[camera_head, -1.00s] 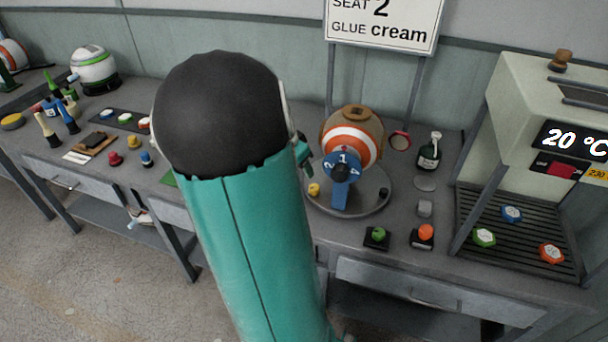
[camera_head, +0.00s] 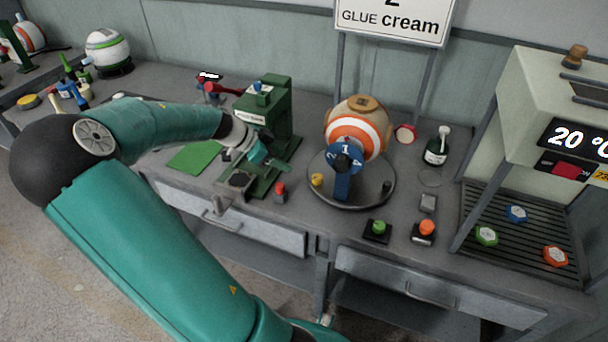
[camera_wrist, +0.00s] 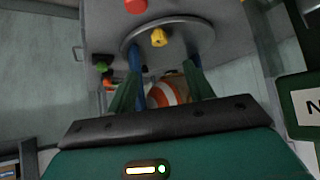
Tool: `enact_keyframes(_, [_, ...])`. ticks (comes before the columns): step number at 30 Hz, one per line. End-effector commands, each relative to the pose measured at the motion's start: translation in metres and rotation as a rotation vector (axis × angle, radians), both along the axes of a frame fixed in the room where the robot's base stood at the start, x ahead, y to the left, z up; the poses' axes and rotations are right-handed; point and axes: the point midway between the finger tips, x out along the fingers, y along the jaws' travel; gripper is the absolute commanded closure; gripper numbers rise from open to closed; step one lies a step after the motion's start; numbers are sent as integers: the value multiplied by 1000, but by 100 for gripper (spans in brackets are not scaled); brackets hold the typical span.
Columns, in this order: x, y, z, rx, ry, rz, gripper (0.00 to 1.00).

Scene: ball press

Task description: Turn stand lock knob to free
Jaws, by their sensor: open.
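The stand has a round grey base (camera_head: 345,200) and a blue upright with a numbered blue dial (camera_head: 345,156). It carries an orange, white and brown ball (camera_head: 358,125). A yellow knob (camera_head: 317,180) sits at the base's left and a black knob (camera_head: 387,187) at its right; no lock marking is readable. My gripper (camera_head: 280,163) is open and empty, left of the stand, in front of the green press. In the wrist view the yellow knob (camera_wrist: 159,37) appears beyond the open fingers (camera_wrist: 163,62), apart from them. The ball (camera_wrist: 168,95) is partly hidden there.
The green press (camera_head: 270,105) stands close behind my gripper. A red-topped button (camera_head: 280,190) is just left of the stand. Green (camera_head: 378,228) and orange (camera_head: 425,228) buttons are in front, a dark bottle (camera_head: 437,148) at right. The oven (camera_head: 560,110) fills the far right.

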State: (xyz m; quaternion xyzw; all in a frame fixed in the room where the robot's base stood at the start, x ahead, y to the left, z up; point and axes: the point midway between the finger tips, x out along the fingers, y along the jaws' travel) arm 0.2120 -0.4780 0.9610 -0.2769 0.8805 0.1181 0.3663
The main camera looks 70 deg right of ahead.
Motion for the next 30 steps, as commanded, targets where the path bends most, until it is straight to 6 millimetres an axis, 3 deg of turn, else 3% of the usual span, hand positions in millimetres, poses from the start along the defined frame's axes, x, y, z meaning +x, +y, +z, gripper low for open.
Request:
enact_keyframes(8, [-18, -10, -12, -9, 6, -22, 48])
enact_keyframes(22, [-71, -46, -76, -7, 5, -21, 48])
enact_keyframes(30, [-85, -57, -95, -9, 4, -16, 48])
